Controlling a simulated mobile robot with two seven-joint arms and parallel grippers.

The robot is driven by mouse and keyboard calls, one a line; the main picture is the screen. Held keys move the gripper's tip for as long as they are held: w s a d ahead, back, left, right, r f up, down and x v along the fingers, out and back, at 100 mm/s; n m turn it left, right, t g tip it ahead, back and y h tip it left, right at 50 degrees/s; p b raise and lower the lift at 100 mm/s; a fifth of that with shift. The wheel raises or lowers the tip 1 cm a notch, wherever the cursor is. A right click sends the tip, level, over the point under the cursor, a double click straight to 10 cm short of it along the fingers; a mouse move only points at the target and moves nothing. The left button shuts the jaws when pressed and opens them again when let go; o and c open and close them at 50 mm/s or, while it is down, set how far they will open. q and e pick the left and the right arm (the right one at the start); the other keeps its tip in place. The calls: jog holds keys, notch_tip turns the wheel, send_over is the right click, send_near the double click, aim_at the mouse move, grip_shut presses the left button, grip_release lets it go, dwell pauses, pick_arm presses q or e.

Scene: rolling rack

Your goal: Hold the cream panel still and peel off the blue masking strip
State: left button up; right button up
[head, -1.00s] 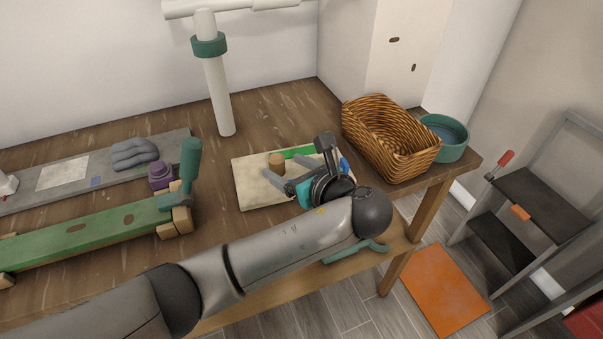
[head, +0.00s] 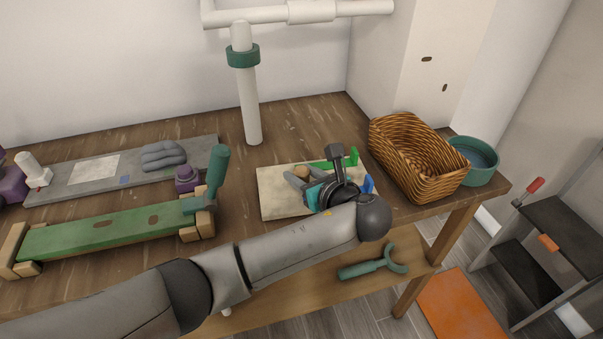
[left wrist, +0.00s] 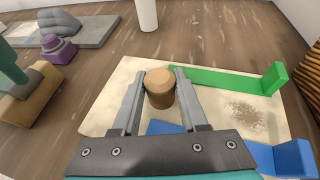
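The cream panel (head: 268,200) lies flat on the wooden bench; it also shows in the left wrist view (left wrist: 120,85). A round wooden knob (left wrist: 160,90) stands on it. My left gripper (left wrist: 160,78) has one finger on each side of the knob, apparently touching both sides. The blue masking strip (left wrist: 162,127) shows between the fingers along the panel's near side, with an upright blue tab (left wrist: 292,158) at its right end. My gripper's palm hides its middle. A green strip (left wrist: 225,83) with an upright green tab (left wrist: 274,78) runs along the far side. My right gripper is out of view.
A wicker basket (head: 415,160) and a teal bowl (head: 480,160) stand right of the panel. A white post (head: 249,105) rises behind. A green clamped board (head: 120,228) and a grey board (head: 65,182) lie left. A teal hooked tool (head: 370,267) lies on the lower shelf.

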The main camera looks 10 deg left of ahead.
pick_arm(q)
grip_shut()
jog(key=shift+o, duration=1.3)
grip_release()
grip_shut()
dwell(0.5)
